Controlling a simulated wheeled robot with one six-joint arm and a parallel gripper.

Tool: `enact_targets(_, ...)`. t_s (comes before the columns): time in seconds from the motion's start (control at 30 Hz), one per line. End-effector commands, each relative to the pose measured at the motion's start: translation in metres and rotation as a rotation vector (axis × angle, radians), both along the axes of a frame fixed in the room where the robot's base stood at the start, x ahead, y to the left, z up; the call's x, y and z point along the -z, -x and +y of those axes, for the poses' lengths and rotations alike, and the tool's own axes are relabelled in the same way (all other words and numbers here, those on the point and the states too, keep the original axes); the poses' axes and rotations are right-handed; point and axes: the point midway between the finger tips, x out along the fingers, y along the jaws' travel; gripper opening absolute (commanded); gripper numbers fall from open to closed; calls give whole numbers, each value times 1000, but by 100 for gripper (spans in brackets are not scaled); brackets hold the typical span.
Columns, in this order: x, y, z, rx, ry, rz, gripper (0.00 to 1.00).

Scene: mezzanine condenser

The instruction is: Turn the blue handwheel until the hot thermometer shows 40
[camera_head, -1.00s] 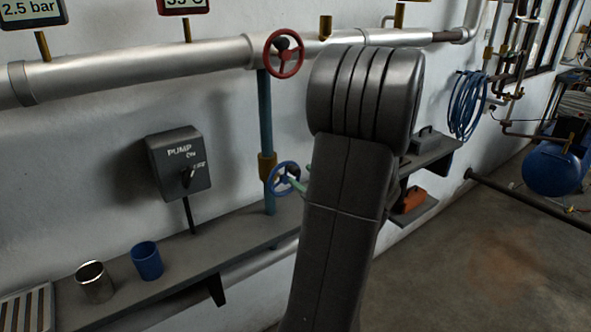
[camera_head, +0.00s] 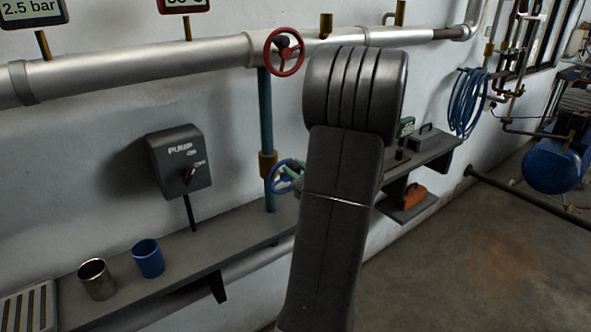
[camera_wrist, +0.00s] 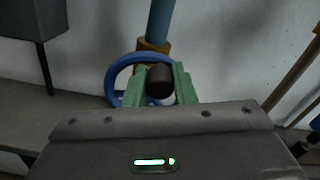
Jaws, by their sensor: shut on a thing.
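The blue handwheel (camera_head: 274,180) sits on a teal vertical pipe, low on the wall. In the wrist view its blue rim (camera_wrist: 113,77) curves behind my green gripper fingers (camera_wrist: 160,83). The fingers are shut on the wheel's dark knob, one on each side. In the head view my gripper (camera_head: 292,172) is at the wheel's right side, and my arm covers part of that area. A red-framed temperature display (camera_head: 183,5) is cut off by the top edge, so its reading cannot be read for sure.
A red handwheel (camera_head: 284,52) is above on the silver pipe (camera_head: 140,67). A pump switch box (camera_head: 179,162) hangs left. A metal cup (camera_head: 96,279) and blue cup (camera_head: 148,258) stand on the shelf (camera_head: 190,262). A gauge (camera_head: 32,10) shows 2.5 bar.

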Motion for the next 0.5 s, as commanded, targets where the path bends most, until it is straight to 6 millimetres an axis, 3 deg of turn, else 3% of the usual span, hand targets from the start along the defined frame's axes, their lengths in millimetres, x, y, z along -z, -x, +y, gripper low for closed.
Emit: enact_targets(0.5,4,-6,-9,0,-210,153,1)
